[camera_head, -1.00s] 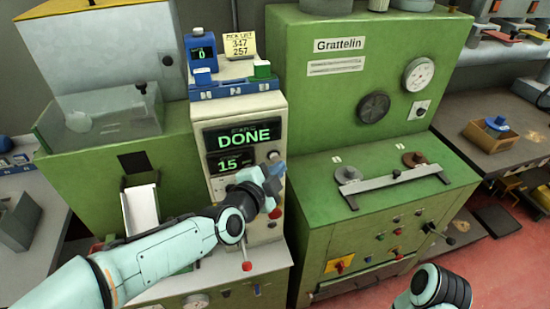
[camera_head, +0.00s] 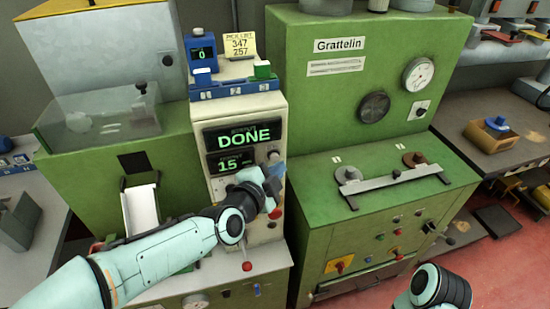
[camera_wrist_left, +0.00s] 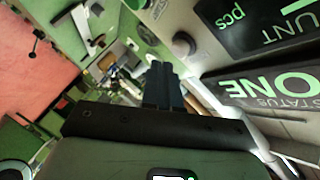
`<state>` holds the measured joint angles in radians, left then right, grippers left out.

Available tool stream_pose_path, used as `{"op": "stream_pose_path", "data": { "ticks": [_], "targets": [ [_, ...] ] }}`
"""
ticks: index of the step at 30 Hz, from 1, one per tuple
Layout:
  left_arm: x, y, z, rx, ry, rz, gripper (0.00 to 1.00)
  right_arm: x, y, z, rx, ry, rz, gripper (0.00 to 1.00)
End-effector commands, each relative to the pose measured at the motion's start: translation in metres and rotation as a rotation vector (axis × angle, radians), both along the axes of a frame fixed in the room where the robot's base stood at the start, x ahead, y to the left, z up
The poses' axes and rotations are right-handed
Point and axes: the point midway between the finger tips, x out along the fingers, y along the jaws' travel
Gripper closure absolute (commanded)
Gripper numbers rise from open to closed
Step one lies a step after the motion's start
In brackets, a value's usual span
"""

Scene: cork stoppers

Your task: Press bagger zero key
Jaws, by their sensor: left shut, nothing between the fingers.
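The bagger's pale control panel (camera_head: 214,113) stands left of centre in the head view, with a display (camera_head: 243,136) reading "DONE" and one below (camera_head: 235,163) reading "15". A round knob (camera_head: 274,157) sits right of the lower display. My left gripper (camera_head: 276,178) is shut and empty, just in front of the panel below that knob. In the left wrist view its closed fingers (camera_wrist_left: 163,84) are beside the panel, with the knob (camera_wrist_left: 184,44) near them. I cannot tell whether they touch it. I cannot make out the zero key; my gripper and forearm cover part of the panel.
A blue device (camera_head: 202,53) showing "0" and a yellow note (camera_head: 240,45) stand on top of the panel. A green machine labelled "Grattelin" (camera_head: 320,90) is to the right. Part of my right arm shows at lower right.

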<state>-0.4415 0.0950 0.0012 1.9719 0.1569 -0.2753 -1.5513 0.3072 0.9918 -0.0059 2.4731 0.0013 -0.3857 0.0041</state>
Motion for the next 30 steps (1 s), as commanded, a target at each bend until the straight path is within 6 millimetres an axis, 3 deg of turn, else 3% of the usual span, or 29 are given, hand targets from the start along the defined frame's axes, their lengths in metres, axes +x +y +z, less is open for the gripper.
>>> {"op": "stream_pose_path", "data": {
  "ticks": [30],
  "targets": [
    [0.0083,0.0027,0.0001,0.0,0.0,0.0,1.0,-0.001,0.0,-0.0024,0.0,0.001,0.0,0.44]
  ]
}}
